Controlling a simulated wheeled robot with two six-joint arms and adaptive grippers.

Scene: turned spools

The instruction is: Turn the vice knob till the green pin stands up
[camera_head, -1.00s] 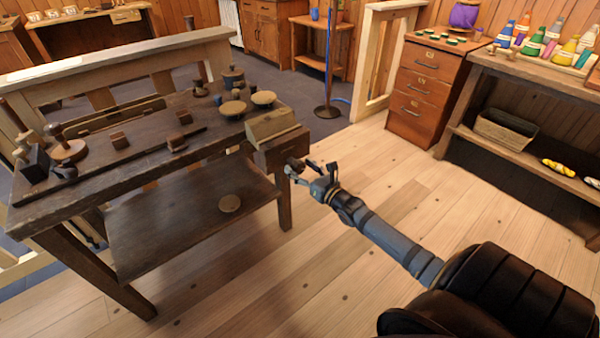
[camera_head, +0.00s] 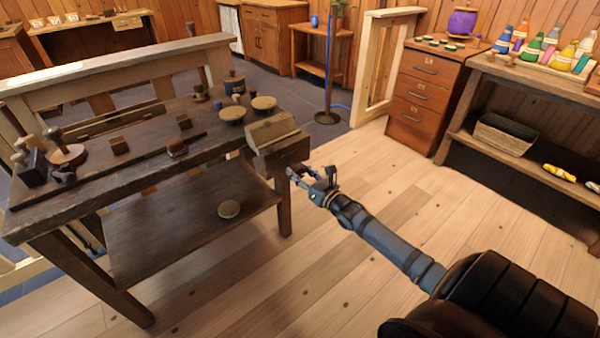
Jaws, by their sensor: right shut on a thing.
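The vice (camera_head: 282,153) is the dark wooden block at the right end of the workbench, with a paler wooden jaw (camera_head: 270,129) on top. Its knob (camera_head: 298,168) is small and dark on the block's front, largely covered by my fingers. My right gripper (camera_head: 309,174) reaches up from the lower right and is shut on the knob. I cannot make out a green pin; it is hidden or too small to tell. My left gripper is not in view.
A drawer cabinet (camera_head: 425,95) and a shelf with bottles (camera_head: 540,80) stand at the right. The floor between is clear.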

